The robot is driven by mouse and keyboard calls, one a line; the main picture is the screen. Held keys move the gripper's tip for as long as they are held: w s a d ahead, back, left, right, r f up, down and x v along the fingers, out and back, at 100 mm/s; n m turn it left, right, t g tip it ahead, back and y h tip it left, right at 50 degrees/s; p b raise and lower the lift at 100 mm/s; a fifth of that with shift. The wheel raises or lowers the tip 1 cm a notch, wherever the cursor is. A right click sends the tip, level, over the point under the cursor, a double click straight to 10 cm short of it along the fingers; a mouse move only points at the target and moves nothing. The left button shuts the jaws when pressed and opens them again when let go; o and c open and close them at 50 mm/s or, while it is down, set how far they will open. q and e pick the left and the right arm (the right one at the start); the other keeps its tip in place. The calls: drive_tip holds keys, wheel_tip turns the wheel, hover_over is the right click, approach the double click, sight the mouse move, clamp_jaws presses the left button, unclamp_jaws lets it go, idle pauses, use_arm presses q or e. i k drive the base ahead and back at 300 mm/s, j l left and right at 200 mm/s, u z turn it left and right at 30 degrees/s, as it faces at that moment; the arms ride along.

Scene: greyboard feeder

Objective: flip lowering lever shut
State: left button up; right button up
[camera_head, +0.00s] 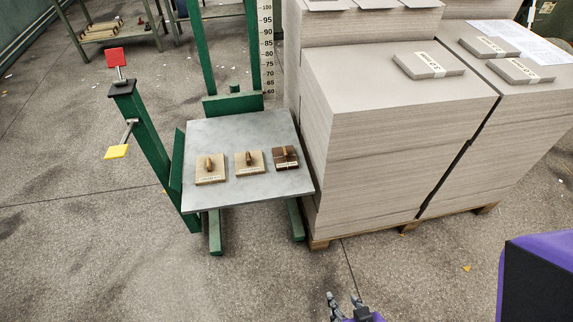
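A green lift stands left of centre, with a short slanted post (147,135) on its left side. A red square plate (115,57) stands upright on a stem at the post's black top. A yellow flat pedal-like plate (117,152) sticks out on a grey arm from the post's left side. I cannot tell for certain which of the two is the lowering lever. My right gripper (344,297) shows at the bottom edge, with its fingertips apart and nothing between them. It is far from both levers. My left gripper is not in view.
The lift's grey platform (225,136) carries three small blocks with knobs. Tall greyboard stacks (375,165) stand on a wooden pallet to its right. A height scale (267,50) stands behind the platform.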

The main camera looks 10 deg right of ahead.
sight(116, 58)
drive_tip(key=i+j+z, duration=0.2)
drive_tip(key=i+j, duration=0.15)
drive_tip(key=j, duration=0.25)
drive_tip(key=i+j+z, duration=0.1)
drive_tip(key=j, duration=0.25)
drive_tip(key=i+j+z, duration=0.1)
drive_tip(key=i+j, duration=0.3)
drive_tip(key=j, duration=0.3)
drive_tip(key=i+j+z, duration=0.15)
drive_tip(key=j, duration=0.15)
drive_tip(key=i+j+z, duration=0.1)
drive_tip(key=j, duration=0.3)
drive_tip(key=i+j+z, duration=0.1)
drive_tip(key=j, duration=0.25)
drive_tip(key=i, duration=0.05)
